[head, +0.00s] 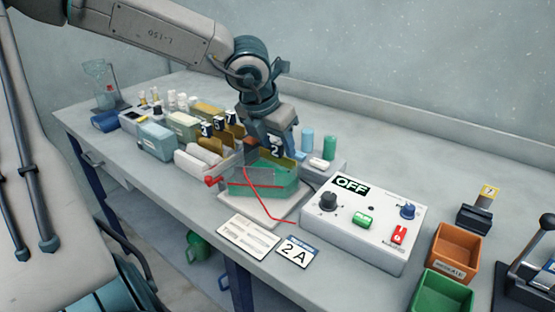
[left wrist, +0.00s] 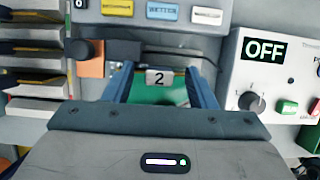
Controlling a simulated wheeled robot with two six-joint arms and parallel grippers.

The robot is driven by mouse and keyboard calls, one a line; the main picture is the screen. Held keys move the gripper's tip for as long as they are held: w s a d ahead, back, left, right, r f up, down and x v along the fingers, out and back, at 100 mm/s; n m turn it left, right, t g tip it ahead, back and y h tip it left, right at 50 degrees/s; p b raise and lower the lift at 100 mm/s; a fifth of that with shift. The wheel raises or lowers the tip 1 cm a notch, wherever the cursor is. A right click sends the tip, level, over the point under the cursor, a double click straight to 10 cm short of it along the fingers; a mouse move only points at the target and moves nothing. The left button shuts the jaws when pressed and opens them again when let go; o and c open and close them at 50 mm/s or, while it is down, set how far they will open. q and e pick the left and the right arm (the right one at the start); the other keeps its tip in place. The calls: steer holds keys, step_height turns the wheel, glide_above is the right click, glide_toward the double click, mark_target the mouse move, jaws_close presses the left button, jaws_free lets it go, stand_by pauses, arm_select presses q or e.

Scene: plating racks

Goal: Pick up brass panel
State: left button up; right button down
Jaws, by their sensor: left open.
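The brass panel (head: 262,160) stands upright at the back of a green bath, with a black tag marked 2 (head: 276,150) at its top. My left gripper (head: 274,146) points down right above it, jaws open. In the left wrist view the tag marked 2 (left wrist: 161,77) shows between the two blue fingers of my left gripper (left wrist: 162,72), with a gap on each side. The gripper hides part of the panel, and I cannot tell whether the fingers touch it. My right gripper is not in view.
The green bath (head: 285,191) has a red wire across it. A white control box (head: 340,225) reading OFF stands close on the right. Other brass panels tagged 3 and 5 (head: 217,124) stand at the left. An orange bin (head: 456,250) and a green bin (head: 441,293) are far right.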

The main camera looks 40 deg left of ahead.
arm_select(q)
steer(key=shift+c, duration=0.2)
steer(key=c, duration=1.1)
steer(key=shift+o, duration=0.2)
steer(key=shift+r, duration=0.15)
